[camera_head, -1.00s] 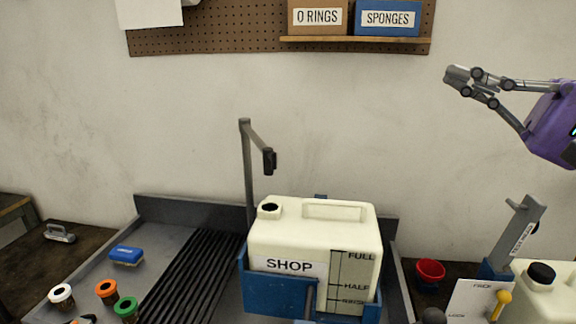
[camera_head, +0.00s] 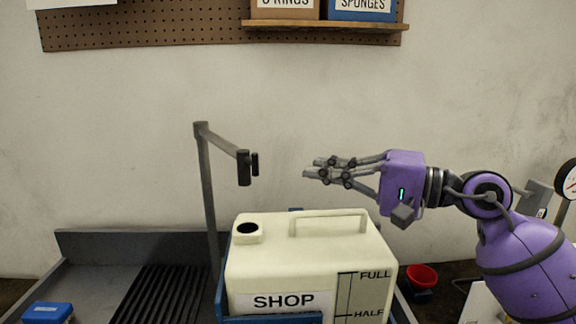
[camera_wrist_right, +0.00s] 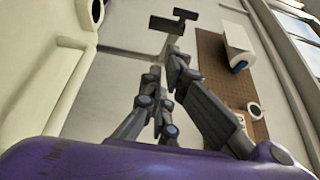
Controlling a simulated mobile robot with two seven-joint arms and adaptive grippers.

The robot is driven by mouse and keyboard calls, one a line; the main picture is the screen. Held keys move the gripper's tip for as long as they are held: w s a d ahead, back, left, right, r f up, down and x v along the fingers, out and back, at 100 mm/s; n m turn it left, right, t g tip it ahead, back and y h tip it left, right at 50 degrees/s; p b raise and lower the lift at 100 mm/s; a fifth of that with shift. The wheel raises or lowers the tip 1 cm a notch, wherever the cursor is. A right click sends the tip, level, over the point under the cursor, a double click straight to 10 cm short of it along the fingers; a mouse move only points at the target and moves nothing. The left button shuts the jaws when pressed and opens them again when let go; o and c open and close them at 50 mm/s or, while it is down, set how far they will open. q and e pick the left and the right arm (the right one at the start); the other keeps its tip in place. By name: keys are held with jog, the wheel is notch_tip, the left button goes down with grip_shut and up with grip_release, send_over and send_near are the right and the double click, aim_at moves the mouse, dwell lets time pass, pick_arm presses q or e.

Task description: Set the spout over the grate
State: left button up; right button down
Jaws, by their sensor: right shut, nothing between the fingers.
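The spout (camera_head: 229,147) is a dark grey arm on a thin upright post. It points right from the post top, and its hanging end shows above the jug's open mouth in the head view. The grate (camera_head: 160,292), a set of dark parallel slats, lies in the sink left of the post. My right gripper (camera_head: 312,167) is shut and empty, to the right of the spout's end with a gap between them, above the jug. In the right wrist view the spout (camera_wrist_right: 168,26) shows beyond the fingertips. My left gripper is not in view.
A cream jug (camera_head: 310,262) marked SHOP stands in a blue holder below my right gripper. A blue sponge (camera_head: 47,312) lies at left. A red cup (camera_head: 422,276) is at right. A pegboard (camera_head: 150,28) with a shelf is on the wall. The air left of the post is clear.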

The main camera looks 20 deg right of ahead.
pick_arm(q)
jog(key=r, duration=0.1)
jog(key=p, duration=0.1)
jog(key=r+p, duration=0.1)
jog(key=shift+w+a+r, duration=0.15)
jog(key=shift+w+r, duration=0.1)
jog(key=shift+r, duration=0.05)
pick_arm(e)
jog(key=w+a, duration=0.1)
jog(key=a, duration=0.5)
jog(key=shift+w, duration=0.35)
pick_arm(q)
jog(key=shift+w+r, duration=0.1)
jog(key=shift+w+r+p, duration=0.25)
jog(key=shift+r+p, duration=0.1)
jog(key=shift+p, duration=0.1)
pick_arm(e)
jog(key=a, duration=0.1)
jog(key=s+a, duration=0.1)
jog(key=a, duration=0.2)
jog(key=shift+s, duration=0.25)
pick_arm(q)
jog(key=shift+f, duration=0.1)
